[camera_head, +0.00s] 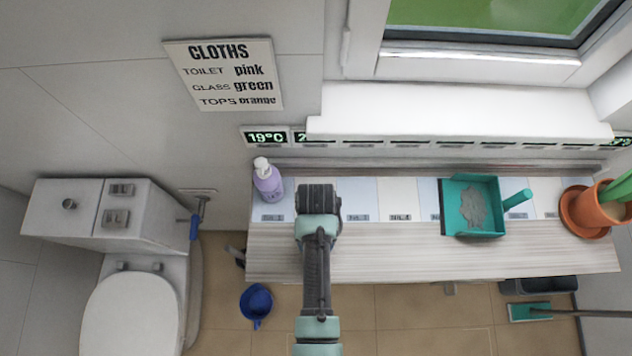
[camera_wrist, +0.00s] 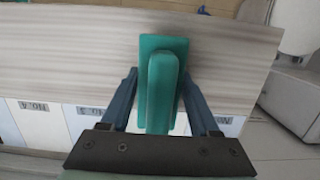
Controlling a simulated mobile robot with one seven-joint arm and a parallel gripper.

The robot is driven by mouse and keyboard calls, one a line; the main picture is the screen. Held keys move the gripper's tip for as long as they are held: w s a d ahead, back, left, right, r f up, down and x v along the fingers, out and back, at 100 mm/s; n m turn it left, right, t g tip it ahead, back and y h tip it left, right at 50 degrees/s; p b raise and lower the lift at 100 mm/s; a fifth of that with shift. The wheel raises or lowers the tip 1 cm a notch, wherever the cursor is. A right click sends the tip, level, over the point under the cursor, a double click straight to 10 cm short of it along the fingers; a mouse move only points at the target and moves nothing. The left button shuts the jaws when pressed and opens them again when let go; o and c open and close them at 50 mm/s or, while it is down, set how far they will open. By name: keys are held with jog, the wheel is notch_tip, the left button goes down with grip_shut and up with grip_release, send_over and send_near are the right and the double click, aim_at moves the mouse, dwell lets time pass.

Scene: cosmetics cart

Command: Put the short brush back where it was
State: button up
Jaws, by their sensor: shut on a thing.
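The short brush (camera_wrist: 162,85) is teal, with a flat rectangular head and a thick handle. In the wrist view my gripper (camera_wrist: 160,98) is shut on it, one dark finger on each side. The brush shows above the pale wood-grain shelf (camera_wrist: 80,45); I cannot tell whether it touches it. In the head view my arm reaches over the left part of the shelf (camera_head: 400,262), and the brush is hidden beneath it. A row of numbered pads (camera_wrist: 93,128) runs along the shelf, with small labels.
A purple bottle (camera_head: 268,183) stands left of my arm. A teal dustpan (camera_head: 453,214) with grey dust lies farther right, and a terracotta pot (camera_head: 592,210) stands at the right end. A white sill (camera_head: 450,112) overhangs the back. Shelf between arm and dustpan is clear.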

jog(key=shift+f, duration=0.2)
jog(key=o, duration=1.3)
jog(key=shift+r, duration=0.15)
jog(key=r, duration=0.3)
jog(key=w+r, duration=0.1)
jog(key=r, duration=0.7)
jog(key=shift+w, duration=0.4)
jog(key=shift+r, duration=0.5)
